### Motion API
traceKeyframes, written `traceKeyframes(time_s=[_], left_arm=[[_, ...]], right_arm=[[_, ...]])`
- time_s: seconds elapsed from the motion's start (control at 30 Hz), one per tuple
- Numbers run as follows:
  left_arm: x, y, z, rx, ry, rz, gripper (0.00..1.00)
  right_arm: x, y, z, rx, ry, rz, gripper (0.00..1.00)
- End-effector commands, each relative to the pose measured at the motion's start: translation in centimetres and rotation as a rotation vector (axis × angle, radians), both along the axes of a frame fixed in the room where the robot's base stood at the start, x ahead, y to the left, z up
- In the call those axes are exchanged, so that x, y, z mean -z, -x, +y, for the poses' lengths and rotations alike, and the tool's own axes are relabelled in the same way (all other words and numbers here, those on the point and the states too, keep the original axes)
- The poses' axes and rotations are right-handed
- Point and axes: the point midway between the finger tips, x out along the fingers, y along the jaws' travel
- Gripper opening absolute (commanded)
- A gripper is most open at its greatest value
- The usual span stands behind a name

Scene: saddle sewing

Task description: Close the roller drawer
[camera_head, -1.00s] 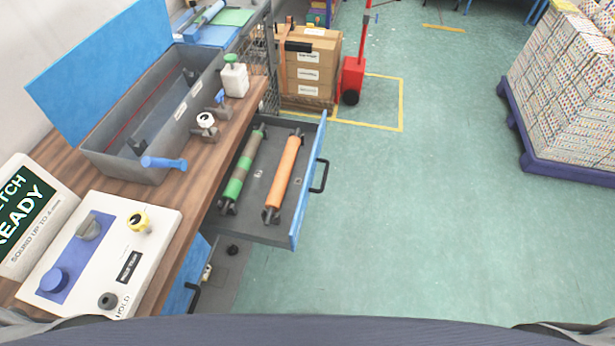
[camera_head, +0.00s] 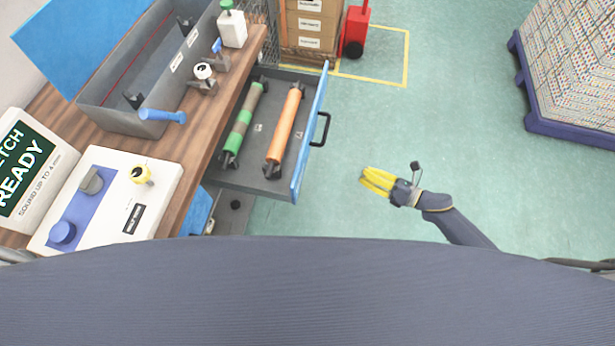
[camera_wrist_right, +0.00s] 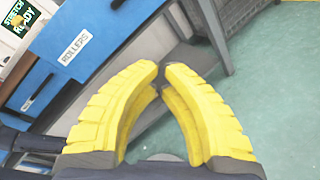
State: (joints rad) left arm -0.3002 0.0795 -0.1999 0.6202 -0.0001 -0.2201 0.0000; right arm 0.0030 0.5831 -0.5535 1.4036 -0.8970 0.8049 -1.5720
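The roller drawer (camera_head: 213,178) stands pulled out from the wooden workbench. It has a blue front (camera_head: 310,140) with a black handle (camera_head: 321,130). A green roller (camera_head: 241,127) and an orange roller (camera_head: 284,127) lie inside it. My right gripper (camera_head: 363,177), with yellow fingers, is over the floor to the right of the drawer front, apart from the handle. In the right wrist view its fingertips (camera_wrist_right: 161,70) nearly meet, with nothing held. That view also shows a blue panel labelled ROLLERS (camera_wrist_right: 110,25) beyond the fingers. My left gripper is out of view.
The workbench (camera_head: 190,140) carries a grey box (camera_head: 110,118), a white bottle (camera_head: 232,30) and a control panel (camera_head: 115,215). Cartons (camera_head: 312,22) and a red truck (camera_head: 355,32) stand behind the drawer. A loaded pallet (camera_head: 570,135) is far right. Floor between is clear.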

Motion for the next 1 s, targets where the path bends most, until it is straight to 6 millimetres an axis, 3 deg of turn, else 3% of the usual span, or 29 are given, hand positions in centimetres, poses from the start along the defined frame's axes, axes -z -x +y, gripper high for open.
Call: traceKeyframes(time_s=[0.2, 0.4, 0.73, 1.0], left_arm=[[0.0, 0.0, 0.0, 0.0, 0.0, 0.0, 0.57], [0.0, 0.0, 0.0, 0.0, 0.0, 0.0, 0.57], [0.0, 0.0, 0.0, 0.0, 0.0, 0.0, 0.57], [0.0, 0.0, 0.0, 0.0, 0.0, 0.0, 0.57]], right_arm=[[-3.8, 4.6, 4.0, -0.261, 0.084, -0.394, 0.0], [-4.9, 6.5, 4.9, -0.355, 0.119, -0.625, 0.0], [-5.2, 6.7, 5.7, -0.369, 0.145, -0.742, 0.0], [-5.3, 5.9, 9.7, -0.367, 0.143, -0.743, 0.0]])
